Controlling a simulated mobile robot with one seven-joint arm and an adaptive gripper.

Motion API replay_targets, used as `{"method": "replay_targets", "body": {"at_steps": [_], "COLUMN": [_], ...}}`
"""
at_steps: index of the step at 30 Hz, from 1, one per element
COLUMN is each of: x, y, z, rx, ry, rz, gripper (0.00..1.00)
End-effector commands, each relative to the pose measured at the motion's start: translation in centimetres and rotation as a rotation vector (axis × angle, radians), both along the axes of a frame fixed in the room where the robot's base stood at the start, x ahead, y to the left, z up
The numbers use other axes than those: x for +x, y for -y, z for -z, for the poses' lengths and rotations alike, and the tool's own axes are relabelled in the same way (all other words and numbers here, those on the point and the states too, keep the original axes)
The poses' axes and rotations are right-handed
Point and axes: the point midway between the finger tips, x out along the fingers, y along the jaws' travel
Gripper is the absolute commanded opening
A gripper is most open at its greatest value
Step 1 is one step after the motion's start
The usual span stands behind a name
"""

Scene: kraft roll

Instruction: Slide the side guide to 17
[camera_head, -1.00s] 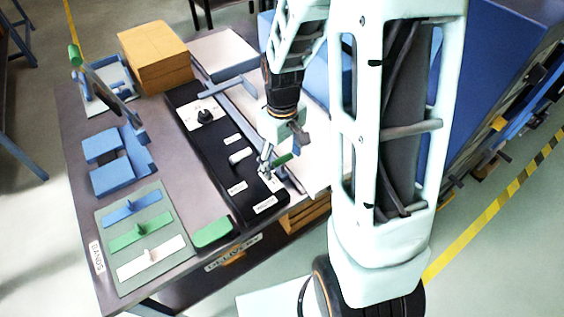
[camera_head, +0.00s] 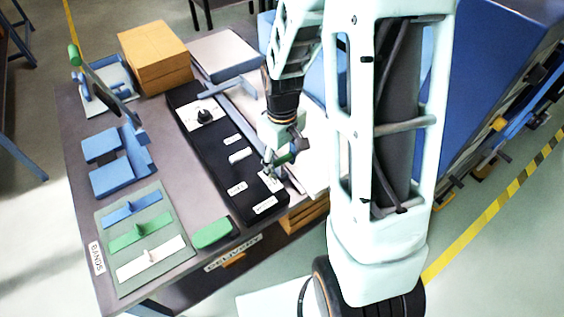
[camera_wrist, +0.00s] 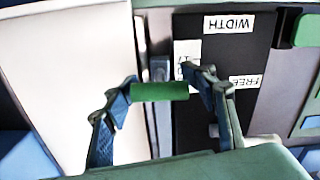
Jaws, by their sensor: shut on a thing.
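The side guide's green handle (camera_wrist: 160,91) lies crosswise between my fingers in the wrist view. My gripper (camera_wrist: 161,86) is shut on it, one finger at each end. A grey bar (camera_wrist: 162,125) runs beneath the handle, between a white sheet and a black panel. A small white label (camera_wrist: 187,58) lies beside the bar, partly behind a finger; its digits are too small to read surely. In the head view my gripper (camera_head: 282,157) is at the front right of the black panel (camera_head: 213,158), and its fingers hide most of the handle.
The labels WIDTH (camera_wrist: 229,23) and FREE (camera_wrist: 245,81) appear upside down. A black knob (camera_head: 204,115) stands at the panel's far end. Coloured bands (camera_head: 132,238), blue blocks (camera_head: 112,178) and a cardboard stack (camera_head: 155,57) lie to the left. A green pad (camera_head: 211,233) is near the front edge.

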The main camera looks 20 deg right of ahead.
Motion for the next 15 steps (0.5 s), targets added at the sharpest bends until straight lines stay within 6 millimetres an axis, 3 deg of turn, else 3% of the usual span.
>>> {"method": "replay_targets", "body": {"at_steps": [15], "x": [-0.60], "y": [0.27], "z": [-0.17], "rx": [0.000], "ry": [0.004], "rz": [0.004], "gripper": [0.04]}}
